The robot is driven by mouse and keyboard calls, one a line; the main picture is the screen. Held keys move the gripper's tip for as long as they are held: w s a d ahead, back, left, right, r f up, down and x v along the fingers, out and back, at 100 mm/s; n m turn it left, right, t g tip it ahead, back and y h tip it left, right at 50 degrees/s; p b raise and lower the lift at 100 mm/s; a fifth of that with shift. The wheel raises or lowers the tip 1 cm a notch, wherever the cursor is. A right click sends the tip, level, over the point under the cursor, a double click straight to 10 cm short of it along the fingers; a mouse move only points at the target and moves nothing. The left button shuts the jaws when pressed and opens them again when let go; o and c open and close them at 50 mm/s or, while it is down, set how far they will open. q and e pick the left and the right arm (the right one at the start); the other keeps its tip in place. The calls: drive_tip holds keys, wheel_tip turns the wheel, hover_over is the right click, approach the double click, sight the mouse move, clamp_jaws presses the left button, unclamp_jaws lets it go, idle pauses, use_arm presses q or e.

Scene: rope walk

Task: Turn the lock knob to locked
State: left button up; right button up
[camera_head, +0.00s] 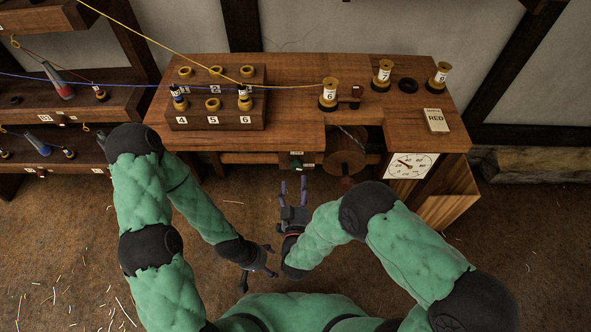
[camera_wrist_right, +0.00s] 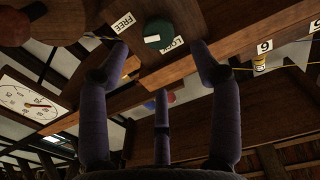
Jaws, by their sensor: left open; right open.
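The lock knob (camera_wrist_right: 158,33) is a round dark green knob under the wooden bench, between a white FREE label (camera_wrist_right: 123,22) and a white LOCK label (camera_wrist_right: 172,43). It also shows small in the head view (camera_head: 296,163), at the bench's front. I cannot tell clearly which label it points to. My right gripper (camera_head: 293,187) is open and below the knob in the head view. In the right wrist view its fingers (camera_wrist_right: 163,58) are spread either side of the knob, apart from it. My left gripper (camera_head: 262,262) is open and empty, low over the floor.
The wooden bench (camera_head: 290,68) carries a numbered spool rack (camera_head: 215,120), spools with yellow and blue cords, and a card marked RED (camera_head: 436,120). A dial (camera_head: 411,165) sits on the bench front at right. A wooden reel (camera_head: 345,163) hangs near the knob.

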sight(297, 168)
drive_tip(key=w+b, duration=0.2)
drive_tip(key=w, duration=0.5)
drive_tip(key=shift+w, duration=0.25)
